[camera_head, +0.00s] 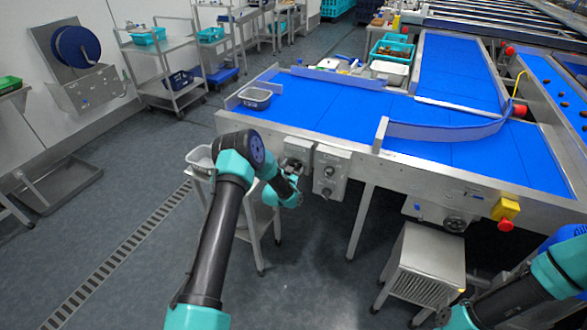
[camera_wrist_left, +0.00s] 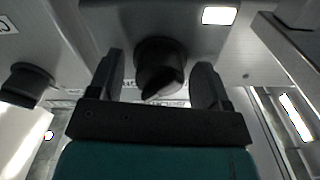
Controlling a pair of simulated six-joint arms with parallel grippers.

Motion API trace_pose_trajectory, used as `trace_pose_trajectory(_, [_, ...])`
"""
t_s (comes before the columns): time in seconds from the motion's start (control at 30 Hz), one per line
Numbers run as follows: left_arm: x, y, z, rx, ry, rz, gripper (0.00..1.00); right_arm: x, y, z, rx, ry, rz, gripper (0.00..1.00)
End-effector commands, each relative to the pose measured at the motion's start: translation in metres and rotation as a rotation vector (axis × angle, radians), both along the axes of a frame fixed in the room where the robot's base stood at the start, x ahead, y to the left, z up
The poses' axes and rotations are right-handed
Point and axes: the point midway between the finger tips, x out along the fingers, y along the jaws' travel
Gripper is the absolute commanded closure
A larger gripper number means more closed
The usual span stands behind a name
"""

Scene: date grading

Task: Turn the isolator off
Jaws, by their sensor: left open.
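A dark rotary knob (camera_wrist_left: 162,68), likely the isolator handle, sits on a grey panel in the left wrist view. My left gripper (camera_wrist_left: 158,76) is open, with one finger on each side of the knob; whether either finger touches it I cannot tell. In the head view my left gripper (camera_head: 293,169) is at a grey box on the front of the blue conveyor, and my wrist partly hides that box. A second grey control box (camera_head: 331,172) with dark knobs is just right of it. My right arm enters at the lower right; its gripper is out of the picture.
Another dark knob (camera_wrist_left: 27,84) is left of the gripper in the wrist view. The blue conveyor (camera_head: 320,112) stands above the boxes, with a grey tray (camera_head: 255,97) on its left end. A steel stool (camera_head: 428,262) and a yellow-and-red stop button (camera_head: 505,211) are to the right.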

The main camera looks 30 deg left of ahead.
Motion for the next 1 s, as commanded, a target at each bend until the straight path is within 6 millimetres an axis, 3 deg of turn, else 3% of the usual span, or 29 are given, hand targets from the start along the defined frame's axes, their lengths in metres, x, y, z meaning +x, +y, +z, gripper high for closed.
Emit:
trace_pose_trajectory(0.13, [-0.0002,-0.0002,0.0,0.0,0.0,0.0,0.3,0.0,0.0,0.0,0.0,0.0,0.0,0.57])
trace_pose_trajectory(0.63, [-0.0004,-0.0002,0.0,0.0,0.0,0.0,0.78,0.0,0.0,0.0,0.0,0.0,0.0,0.57])
trace_pose_trajectory(1.0, [-0.0005,-0.0001,0.0,-0.043,-0.002,0.0,0.78,0.0,0.0,0.0,0.0,0.0,0.0,0.57])
